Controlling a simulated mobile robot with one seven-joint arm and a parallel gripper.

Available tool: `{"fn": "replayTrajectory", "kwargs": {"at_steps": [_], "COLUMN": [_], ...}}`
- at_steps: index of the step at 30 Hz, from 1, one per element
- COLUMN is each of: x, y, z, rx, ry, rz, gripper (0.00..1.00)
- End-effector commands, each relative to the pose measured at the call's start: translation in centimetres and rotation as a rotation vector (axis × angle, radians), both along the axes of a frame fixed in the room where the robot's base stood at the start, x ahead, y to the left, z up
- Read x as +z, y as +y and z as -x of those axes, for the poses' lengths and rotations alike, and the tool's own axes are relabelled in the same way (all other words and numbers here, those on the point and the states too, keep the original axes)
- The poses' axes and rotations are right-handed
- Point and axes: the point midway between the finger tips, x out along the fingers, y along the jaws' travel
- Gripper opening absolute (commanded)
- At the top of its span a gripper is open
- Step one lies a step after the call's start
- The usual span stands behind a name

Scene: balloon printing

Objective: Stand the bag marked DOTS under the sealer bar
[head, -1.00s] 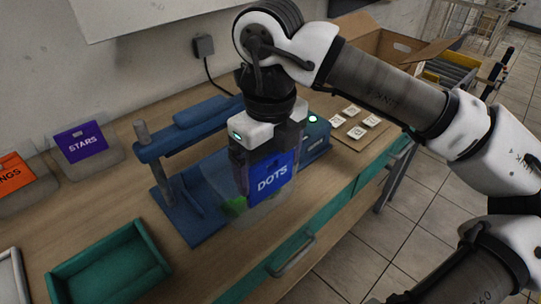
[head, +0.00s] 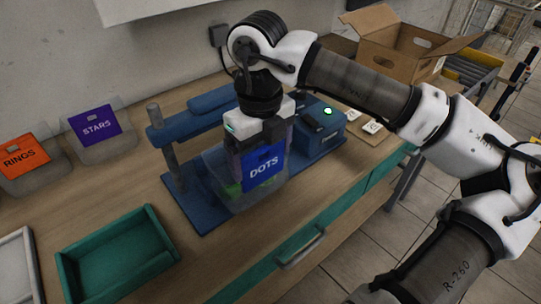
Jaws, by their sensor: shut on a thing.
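The bag marked DOTS (head: 264,168) is clear with a blue label, with something green in its lower part. My gripper (head: 259,143) is shut on its top and holds it roughly upright. The blue sealer (head: 209,216) has a raised bar (head: 188,128) and a post at its left end. The bag is in front of the bar in the head view, over the sealer's base. My gripper and the bag hide part of the bar and base. I cannot tell whether the bag's bottom touches the base.
The RINGS bag (head: 27,159) and STARS bag (head: 97,127) stand at the left by the wall. An empty green tray (head: 70,273) is at the front left, beside a pale tray (head: 29,262).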

Motion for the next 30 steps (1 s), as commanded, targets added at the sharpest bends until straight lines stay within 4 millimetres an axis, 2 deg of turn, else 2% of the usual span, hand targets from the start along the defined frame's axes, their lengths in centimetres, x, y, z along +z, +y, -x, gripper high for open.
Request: {"fn": "replayTrajectory", "kwargs": {"at_steps": [15,29,30], "x": [-0.5,-0.6,-0.6], "y": [2.4,2.8,2.8], "z": [-3.3,-3.8,-3.8], "rx": [0.000,0.001,0.000], "ry": [0.001,0.000,0.000], "rz": [-0.001,0.000,0.000], "gripper": [0.58,0.58,0.93]}}
